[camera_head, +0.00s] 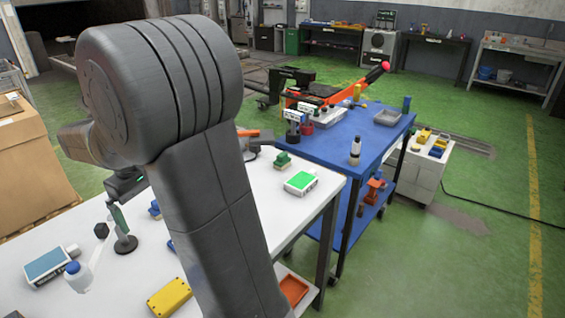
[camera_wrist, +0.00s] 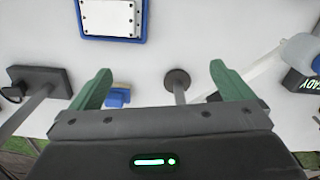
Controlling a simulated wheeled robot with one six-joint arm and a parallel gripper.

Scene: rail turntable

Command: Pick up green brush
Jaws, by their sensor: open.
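A small dark green object (camera_head: 282,160), which looks like the green brush, sits on the white table near its far edge, behind the green-and-white box. It is too small to make out bristles. I cannot identify it in the wrist view. My gripper (camera_wrist: 160,84) is open, with two green fingers apart and nothing held between them.
A round-based stand (camera_wrist: 177,78) shows beyond my fingers. A blue table (camera_head: 335,145) stands behind at right.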

